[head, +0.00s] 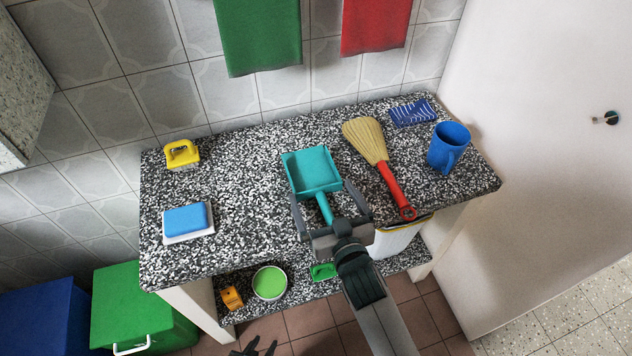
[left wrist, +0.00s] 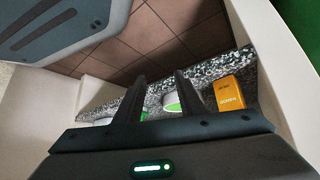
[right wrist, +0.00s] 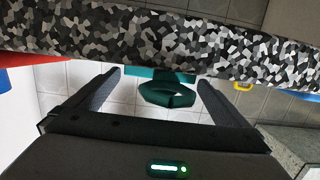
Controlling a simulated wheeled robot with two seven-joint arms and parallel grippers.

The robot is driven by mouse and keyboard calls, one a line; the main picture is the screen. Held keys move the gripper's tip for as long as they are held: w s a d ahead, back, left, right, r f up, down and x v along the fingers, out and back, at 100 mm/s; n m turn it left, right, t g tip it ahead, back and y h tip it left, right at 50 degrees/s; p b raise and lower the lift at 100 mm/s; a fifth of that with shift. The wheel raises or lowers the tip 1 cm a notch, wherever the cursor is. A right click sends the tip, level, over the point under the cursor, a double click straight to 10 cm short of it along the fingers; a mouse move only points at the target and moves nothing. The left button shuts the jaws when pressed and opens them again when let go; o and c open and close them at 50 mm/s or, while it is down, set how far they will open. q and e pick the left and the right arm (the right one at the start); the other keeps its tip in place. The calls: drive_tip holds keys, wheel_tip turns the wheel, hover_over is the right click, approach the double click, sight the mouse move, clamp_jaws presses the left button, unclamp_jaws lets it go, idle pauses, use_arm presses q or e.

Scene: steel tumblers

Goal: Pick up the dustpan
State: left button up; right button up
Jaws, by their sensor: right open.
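The teal dustpan (head: 312,170) lies on the speckled counter (head: 240,240), its handle (head: 325,208) pointing to the front edge. My right gripper (head: 330,190) is open at that edge, its fingers on either side of the handle with gaps. In the right wrist view the dark teal handle end (right wrist: 167,95) shows between the spread fingers (right wrist: 165,80). My left gripper (head: 255,348) is low at the bottom of the head view, open and empty. In the left wrist view its fingers (left wrist: 158,80) stand apart before the lower shelf.
A red-handled brush (head: 390,185) lies right of the dustpan, near a blue mug (head: 448,147). A blue sponge (head: 186,218) and yellow brush (head: 182,154) are at left. The lower shelf holds a green-filled bowl (head: 269,282) and an orange box (left wrist: 230,93).

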sight(323, 195)
drive_tip(key=shift+x, duration=1.1)
drive_tip(key=c, duration=0.8)
drive_tip(key=shift+o, duration=0.2)
drive_tip(key=shift+r, duration=0.6)
drive_tip(key=r, duration=0.3)
drive_tip(key=shift+s+d+r, duration=0.1)
drive_tip(key=shift+s+d, duration=0.15)
drive_tip(key=s+d+r, duration=0.6)
drive_tip(key=s+d, duration=0.1)
drive_tip(key=d, duration=0.1)
drive_tip(key=shift+s+r+b, duration=0.3)
